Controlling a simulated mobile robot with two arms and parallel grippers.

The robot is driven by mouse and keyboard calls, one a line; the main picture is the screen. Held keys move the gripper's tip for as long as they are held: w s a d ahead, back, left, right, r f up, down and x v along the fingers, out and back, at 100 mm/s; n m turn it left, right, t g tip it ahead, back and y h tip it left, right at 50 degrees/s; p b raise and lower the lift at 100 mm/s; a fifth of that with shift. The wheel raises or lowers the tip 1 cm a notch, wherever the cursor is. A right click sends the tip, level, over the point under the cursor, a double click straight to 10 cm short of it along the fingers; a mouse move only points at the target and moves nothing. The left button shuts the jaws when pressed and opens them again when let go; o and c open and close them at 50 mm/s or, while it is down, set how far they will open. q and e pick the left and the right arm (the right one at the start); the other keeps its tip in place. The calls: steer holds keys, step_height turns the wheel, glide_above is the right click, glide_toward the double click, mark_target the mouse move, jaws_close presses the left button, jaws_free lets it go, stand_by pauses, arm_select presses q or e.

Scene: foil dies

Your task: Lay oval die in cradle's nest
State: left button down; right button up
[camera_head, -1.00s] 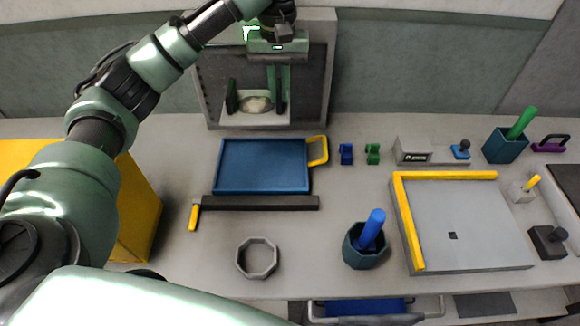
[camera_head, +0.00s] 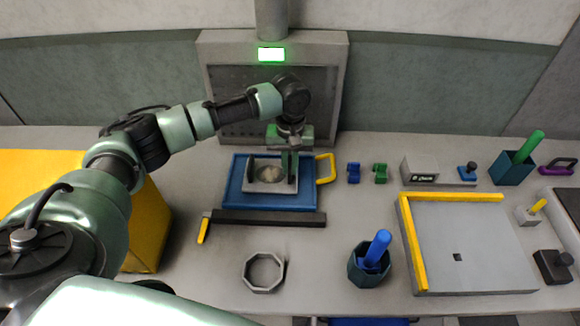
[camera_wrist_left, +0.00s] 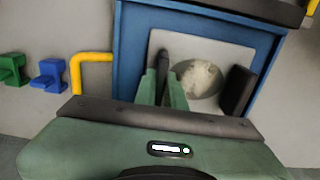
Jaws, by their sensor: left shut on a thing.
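My left gripper (camera_head: 289,158) is shut on one of two dark uprights of a light grey plate, which I take for the cradle (camera_head: 270,187). Both fingers close around this upright (camera_wrist_left: 163,60) in the left wrist view; the other upright (camera_wrist_left: 237,91) stands free. A pale, mottled, roughly oval piece, probably the oval die (camera_wrist_left: 200,78), lies in the plate's rounded hollow; it also shows in the head view (camera_head: 270,174). The plate is over the blue tray (camera_head: 233,190); I cannot tell whether it touches. My right gripper is not in view.
The press (camera_head: 222,60) with a lit green display stands behind the tray. A dark bar (camera_head: 270,219) lies in front of it. A grey octagonal ring (camera_head: 248,272), blue cup (camera_head: 369,270) and yellow-edged board (camera_head: 470,245) are in front and right. The yellow box (camera_head: 150,225) stands left.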

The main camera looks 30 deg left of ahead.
arm_select(q)
steer(key=shift+f, duration=0.7)
steer(key=shift+f, duration=0.1)
steer(key=c, duration=1.5)
jaws_free()
steer(key=shift+r, duration=0.3)
step_height(320, 180, up, 12)
steer(key=shift+f+b, duration=0.15)
steer(key=shift+b, duration=1)
